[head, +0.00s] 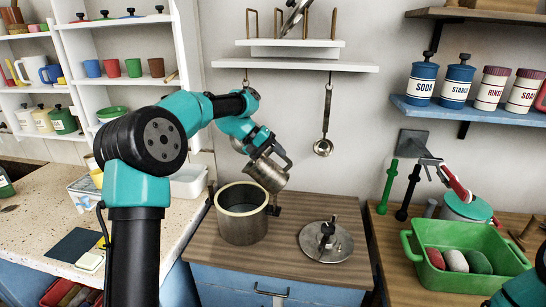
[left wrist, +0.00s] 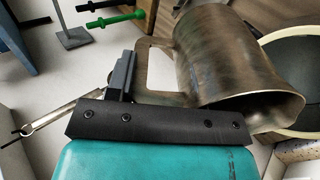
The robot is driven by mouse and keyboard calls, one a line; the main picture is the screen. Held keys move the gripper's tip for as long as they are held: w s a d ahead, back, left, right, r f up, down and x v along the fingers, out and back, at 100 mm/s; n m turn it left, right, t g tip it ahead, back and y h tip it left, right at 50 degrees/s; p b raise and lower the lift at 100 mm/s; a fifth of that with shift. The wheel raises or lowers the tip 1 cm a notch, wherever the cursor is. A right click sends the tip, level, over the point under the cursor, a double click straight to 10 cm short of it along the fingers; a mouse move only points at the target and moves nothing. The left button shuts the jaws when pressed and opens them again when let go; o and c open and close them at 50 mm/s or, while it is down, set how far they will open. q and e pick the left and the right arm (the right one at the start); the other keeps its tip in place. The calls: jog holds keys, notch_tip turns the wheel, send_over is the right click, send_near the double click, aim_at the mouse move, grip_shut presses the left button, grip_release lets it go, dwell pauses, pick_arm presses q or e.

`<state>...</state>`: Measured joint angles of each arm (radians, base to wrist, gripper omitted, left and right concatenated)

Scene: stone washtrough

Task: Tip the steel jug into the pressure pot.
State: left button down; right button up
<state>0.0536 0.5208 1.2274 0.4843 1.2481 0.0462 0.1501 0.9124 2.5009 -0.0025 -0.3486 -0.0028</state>
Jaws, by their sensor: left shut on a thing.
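The steel jug (head: 265,176) hangs tilted just above the right side of the pressure pot (head: 242,226), with its body leaning over the pot's rim. My left gripper (head: 272,150) is shut on the jug's handle. The left wrist view shows the jug (left wrist: 225,55) close up, its handle at the finger (left wrist: 122,78) and its flared end towards the lower right. Part of the pot (left wrist: 305,50) shows behind the jug there. The pot stands open and upright on the wooden counter, its inside mostly dark. I cannot tell whether anything is leaving the jug. My right gripper is out of view.
A round steel lid (head: 340,247) with a black knob lies right of the pot. A ladle (head: 324,145) hangs on the wall behind. A green tub (head: 420,262) with stones stands on the right counter. A white container (head: 188,182) is left of the pot.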

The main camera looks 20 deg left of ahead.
pick_arm(q)
jog(key=shift+w+d+y, duration=0.1)
jog(key=shift+d+y, duration=0.2)
jog(key=shift+d, duration=0.1)
dwell(0.3)
jog(key=shift+w+d+f+y, duration=0.1)
jog(key=shift+d+f+y, duration=0.1)
jog(key=shift+d+y, duration=0.3)
jog(key=shift+a, duration=0.15)
jog(key=shift+d+f+g+y, duration=0.1)
jog(key=shift+d+g+y, duration=0.2)
jog(key=shift+y, duration=0.1)
jog(key=shift+w+f+y, duration=0.1)
jog(key=shift+f+y, duration=0.05)
jog(key=shift+y, duration=0.15)
